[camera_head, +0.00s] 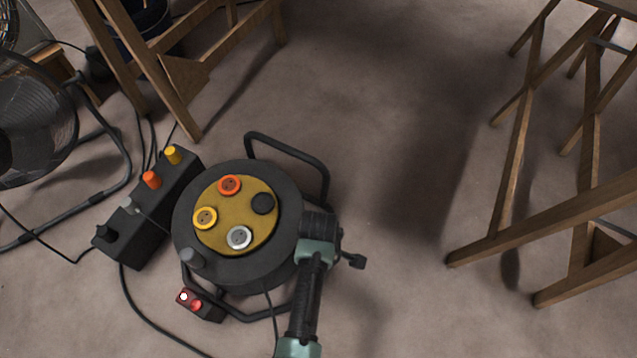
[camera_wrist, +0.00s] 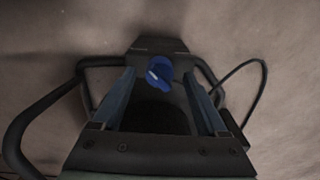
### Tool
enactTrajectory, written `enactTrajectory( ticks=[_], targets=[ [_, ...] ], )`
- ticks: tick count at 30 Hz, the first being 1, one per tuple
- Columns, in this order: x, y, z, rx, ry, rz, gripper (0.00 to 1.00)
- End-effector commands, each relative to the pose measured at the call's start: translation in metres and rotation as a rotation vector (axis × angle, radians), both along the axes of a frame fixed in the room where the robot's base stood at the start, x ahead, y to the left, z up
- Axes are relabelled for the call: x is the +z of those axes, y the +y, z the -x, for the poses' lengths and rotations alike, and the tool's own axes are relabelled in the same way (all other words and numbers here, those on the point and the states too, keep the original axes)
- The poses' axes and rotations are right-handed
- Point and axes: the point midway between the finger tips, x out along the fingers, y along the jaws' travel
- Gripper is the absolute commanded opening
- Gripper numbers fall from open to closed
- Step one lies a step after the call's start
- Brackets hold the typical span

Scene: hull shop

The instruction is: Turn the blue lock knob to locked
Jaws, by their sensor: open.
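The blue lock knob (camera_wrist: 162,69) shows in the wrist view, on a dark plate of the cable reel (camera_wrist: 144,46). It has a white mark on its lower left side. My gripper (camera_wrist: 159,76) is open, with one finger on each side of the knob and visible gaps between. I cannot tell how deep the fingertips reach. In the head view, my gripper (camera_head: 320,225) is at the right side of the black cable reel (camera_head: 187,222), and the knob is hidden there. Lock markings are not readable.
A black crank handle (camera_head: 352,261) sticks out right beside my gripper. A black power box (camera_head: 150,235) and a fan (camera_head: 35,120) stand left. Wooden trestles (camera_head: 520,225) are at the right. Cables lie around the reel. The floor between reel and right trestles is clear.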

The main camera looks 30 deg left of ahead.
Motion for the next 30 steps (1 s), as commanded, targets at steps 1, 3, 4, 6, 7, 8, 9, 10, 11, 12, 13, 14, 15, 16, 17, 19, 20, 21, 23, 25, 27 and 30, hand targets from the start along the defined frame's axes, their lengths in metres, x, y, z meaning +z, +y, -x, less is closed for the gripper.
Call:
enactTrajectory(
  ticks=[1,3,4,6,7,8,9,10,11,12,13,14,15,16,17,19,20,21,23,25,27,30],
  targets=[
    [-0.0062,0.0002,-0.0003,0.000,-0.001,0.000,0.76],
    [-0.0084,0.0002,-0.0004,0.000,-0.001,0.000,0.76],
    [-0.0089,0.0002,-0.0005,0.000,-0.001,0.000,0.76],
    [-0.0094,0.0002,-0.0005,0.000,-0.002,-0.001,0.76],
    [-0.0094,0.0002,-0.0005,0.000,-0.002,-0.001,0.76],
    [-0.0093,0.0002,-0.0005,0.000,-0.002,-0.001,0.76],
    [-0.0091,0.0002,-0.0005,0.000,-0.002,-0.001,0.76],
    [-0.0089,0.0002,-0.0005,0.000,-0.002,-0.001,0.76],
    [-0.0089,0.0002,-0.0004,0.000,-0.001,0.000,0.76],
    [-0.0089,0.0001,-0.0004,0.000,-0.001,0.000,0.76],
    [-0.0089,0.0001,-0.0003,0.000,-0.001,0.000,0.76],
    [-0.0089,0.0001,-0.0004,0.000,-0.001,0.000,0.70],
    [-0.0089,0.0001,-0.0003,0.000,-0.001,0.000,0.63],
    [-0.0089,0.0001,-0.0003,0.000,-0.001,0.000,0.58],
    [-0.0089,0.0001,-0.0003,0.000,-0.001,0.000,0.52],
    [-0.0089,0.0000,-0.0003,0.000,-0.001,0.000,0.40],
    [-0.0089,0.0000,-0.0002,0.000,-0.001,0.000,0.34],
    [-0.0089,0.0000,-0.0002,0.000,-0.001,0.000,0.27],
    [-0.0089,0.0000,-0.0002,0.000,-0.001,0.000,0.16],
    [-0.0089,0.0000,-0.0002,0.000,-0.001,0.000,0.04],
    [-0.0089,0.0000,-0.0002,0.000,-0.001,0.000,0.00],
    [-0.0088,-0.0001,-0.0002,-0.002,-0.001,0.000,0.00]
  ],
)
